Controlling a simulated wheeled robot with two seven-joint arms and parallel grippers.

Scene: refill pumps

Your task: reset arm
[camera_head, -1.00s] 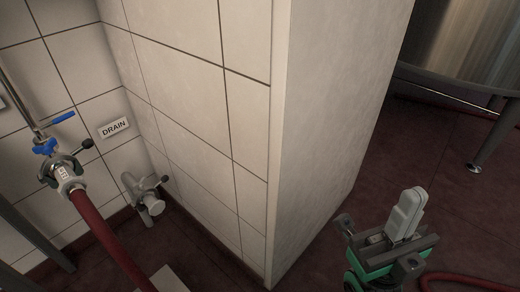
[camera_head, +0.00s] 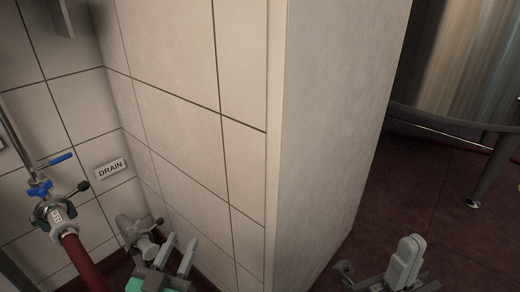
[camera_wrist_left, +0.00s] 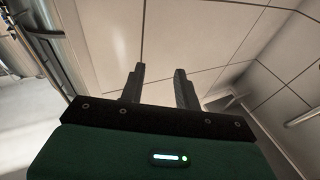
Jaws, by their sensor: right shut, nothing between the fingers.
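My left gripper (camera_head: 180,242) is at the bottom of the head view, in front of the tiled wall and to the right of the drain outlet. Its two fingers stand apart with nothing between them; the left wrist view also shows these parted, empty fingers (camera_wrist_left: 159,72). My right gripper (camera_head: 408,243) is at the bottom right, in front of the dark red floor. Its fingers are together and hold nothing; its lower body is cut off by the frame edge.
A red hose (camera_head: 83,260) hangs from a coupling (camera_head: 60,217) below a blue-handled valve (camera_head: 40,190). The drain outlet (camera_head: 137,236) sits below the DRAIN sign (camera_head: 111,169). A wall corner (camera_head: 325,130) divides the grippers' surroundings. A steel tank (camera_head: 462,70) stands at the right.

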